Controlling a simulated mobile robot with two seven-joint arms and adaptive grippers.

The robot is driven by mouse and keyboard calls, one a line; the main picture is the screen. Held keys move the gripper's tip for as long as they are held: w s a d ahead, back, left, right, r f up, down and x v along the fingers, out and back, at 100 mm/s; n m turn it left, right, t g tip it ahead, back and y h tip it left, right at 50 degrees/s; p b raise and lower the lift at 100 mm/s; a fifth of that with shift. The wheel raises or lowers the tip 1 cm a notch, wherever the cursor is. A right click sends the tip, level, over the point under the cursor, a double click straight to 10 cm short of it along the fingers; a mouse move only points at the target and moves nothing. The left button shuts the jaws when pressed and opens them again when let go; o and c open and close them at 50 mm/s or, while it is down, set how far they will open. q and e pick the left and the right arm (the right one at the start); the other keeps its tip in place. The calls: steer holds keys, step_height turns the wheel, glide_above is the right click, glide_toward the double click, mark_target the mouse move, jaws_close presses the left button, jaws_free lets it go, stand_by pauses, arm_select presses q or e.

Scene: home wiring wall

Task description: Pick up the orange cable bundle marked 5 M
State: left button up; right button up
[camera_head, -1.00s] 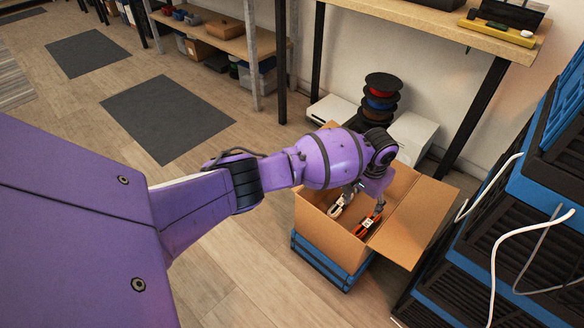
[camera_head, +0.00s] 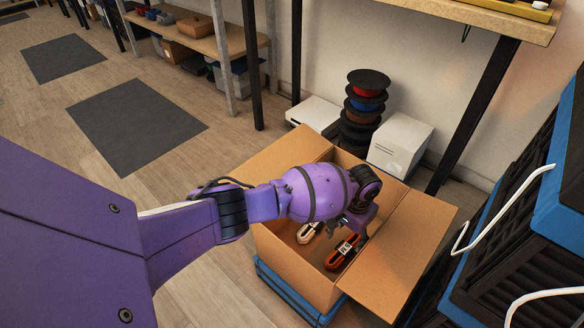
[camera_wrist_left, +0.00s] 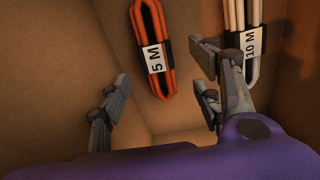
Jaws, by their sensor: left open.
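The orange cable bundle (camera_head: 342,253) lies in an open cardboard box (camera_head: 287,270). In the left wrist view the orange bundle (camera_wrist_left: 148,28) shows a white label reading 5 M. A white cable bundle (camera_head: 309,232) lies beside it; in the wrist view that white bundle (camera_wrist_left: 238,18) is labelled 10 M. My left gripper (camera_head: 350,228) is at the box opening, pointing down, close to the bundles. In the wrist view the left gripper (camera_wrist_left: 162,92) is open and empty, its fingers apart, with the orange bundle beyond the gap between them. My right gripper is not in view.
The box stands on a blue crate (camera_head: 285,290), its right flap (camera_head: 405,245) folded outward. Dark blue-edged crates (camera_head: 530,215) with white cables stand at the right. Cable spools (camera_head: 365,105) and a white box (camera_head: 399,145) stand behind.

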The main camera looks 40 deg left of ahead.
mark_target(345, 248)
arm_select(q)
steer(key=f+b, duration=0.2)
steer(key=f, duration=0.1)
steer(key=f+b, duration=0.1)
steer(key=f, duration=0.1)
steer(key=shift+s+d+f, duration=0.2)
steer(key=shift+s, duration=0.15)
steer(key=shift+f, duration=0.4)
steer(key=shift+r, duration=0.1)
steer(key=shift+c, duration=0.6)
steer(key=shift+w+r, duration=0.1)
steer(key=c, duration=1.3)
